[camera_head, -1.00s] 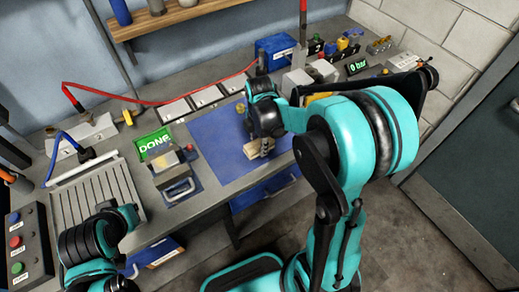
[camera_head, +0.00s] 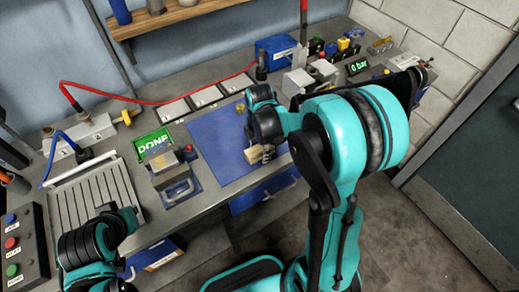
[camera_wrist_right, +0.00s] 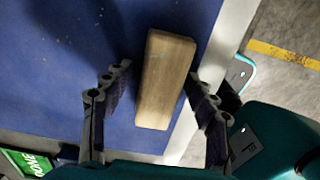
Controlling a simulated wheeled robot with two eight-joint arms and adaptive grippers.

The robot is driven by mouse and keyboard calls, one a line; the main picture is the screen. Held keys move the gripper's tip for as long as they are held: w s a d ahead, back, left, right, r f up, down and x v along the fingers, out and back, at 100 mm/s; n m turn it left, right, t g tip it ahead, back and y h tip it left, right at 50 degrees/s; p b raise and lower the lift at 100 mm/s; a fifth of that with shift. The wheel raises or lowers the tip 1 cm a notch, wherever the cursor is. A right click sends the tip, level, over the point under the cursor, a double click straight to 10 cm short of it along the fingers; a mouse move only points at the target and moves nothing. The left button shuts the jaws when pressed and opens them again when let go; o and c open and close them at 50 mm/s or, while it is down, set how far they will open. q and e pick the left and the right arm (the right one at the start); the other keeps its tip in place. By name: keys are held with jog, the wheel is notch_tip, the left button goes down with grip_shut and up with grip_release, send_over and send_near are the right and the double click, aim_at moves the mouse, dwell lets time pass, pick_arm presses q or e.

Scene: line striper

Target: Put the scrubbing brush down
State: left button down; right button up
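The scrubbing brush's wooden block (camera_wrist_right: 165,78) is a plain tan bar over the blue mat in the right wrist view. In the head view a small part of the block (camera_head: 254,154) shows near the mat's front edge. My right gripper (camera_wrist_right: 160,88) has its fingers apart on either side of the block. A gap shows at the left finger; the right finger is very close to the block. I cannot tell whether the block touches the mat. Bristles are not visible. My left arm (camera_head: 90,245) is at the lower left; its fingers do not show.
The blue mat (camera_head: 215,150) is mostly bare left of the right gripper. A device with a green DONE screen (camera_head: 153,142) stands to its left. A ribbed grey tray (camera_head: 85,203) lies farther left. Three light plates (camera_head: 205,97) line the mat's back.

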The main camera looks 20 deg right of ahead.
jog(key=shift+r+p, duration=0.45)
jog(key=shift+r, duration=0.1)
notch_tip(320, 180, up, 12)
jog(key=f+p, duration=0.1)
jog(key=p, duration=0.2)
jog(key=s+a+r+m+t, duration=0.2)
jog(key=s+m, duration=0.3)
jog(key=m, duration=0.4)
jog(key=s+a+r+m+t, duration=0.2)
jog(key=s+m+t, duration=0.3)
jog(key=m, duration=0.5)
jog(key=shift+s+a+r+m, duration=0.3)
jog(key=shift+s+a+r, duration=0.1)
jog(key=shift+s, duration=0.35)
jog(key=shift+f, duration=0.15)
